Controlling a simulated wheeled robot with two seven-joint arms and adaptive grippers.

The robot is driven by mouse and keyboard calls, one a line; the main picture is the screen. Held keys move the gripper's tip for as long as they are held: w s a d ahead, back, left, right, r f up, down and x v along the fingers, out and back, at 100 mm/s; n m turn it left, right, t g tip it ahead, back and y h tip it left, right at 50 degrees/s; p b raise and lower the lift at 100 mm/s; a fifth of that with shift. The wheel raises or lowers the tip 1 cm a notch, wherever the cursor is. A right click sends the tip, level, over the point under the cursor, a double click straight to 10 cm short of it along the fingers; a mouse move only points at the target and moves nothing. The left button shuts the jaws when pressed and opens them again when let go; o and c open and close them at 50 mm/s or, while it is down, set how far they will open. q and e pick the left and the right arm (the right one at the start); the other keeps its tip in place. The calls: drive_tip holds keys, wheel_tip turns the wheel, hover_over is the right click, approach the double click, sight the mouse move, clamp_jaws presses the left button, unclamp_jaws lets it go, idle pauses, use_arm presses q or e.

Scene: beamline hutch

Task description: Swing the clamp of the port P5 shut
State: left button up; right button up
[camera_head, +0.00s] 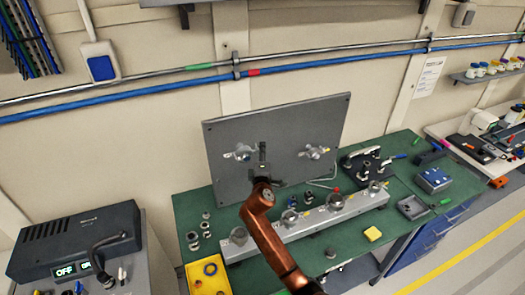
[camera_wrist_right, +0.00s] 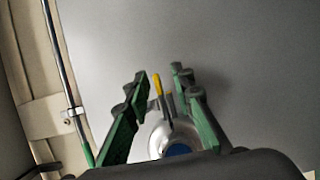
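A grey upright panel (camera_head: 277,125) carries two round metal ports with clamps, a left port (camera_head: 240,152) and a right port (camera_head: 315,152). I cannot read a P5 label on either. My right gripper (camera_head: 262,148) is in front of the panel, just right of the left port. In the right wrist view my right gripper (camera_wrist_right: 160,80) is open, its green-sided fingers apart. A port with a blue centre (camera_wrist_right: 177,150) shows between them, partly hidden by the gripper body. A clamp lever with a yellow tip (camera_wrist_right: 157,84) stands between the fingers; contact is unclear. My left gripper is out of view.
The panel stands on a green bench (camera_head: 185,208). A long metal rail with round fittings (camera_head: 310,218) lies in front of it. A dark instrument (camera_head: 75,242) stands left.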

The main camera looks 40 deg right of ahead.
drive_tip(key=v, duration=1.1)
drive_tip(key=shift+f, duration=0.1)
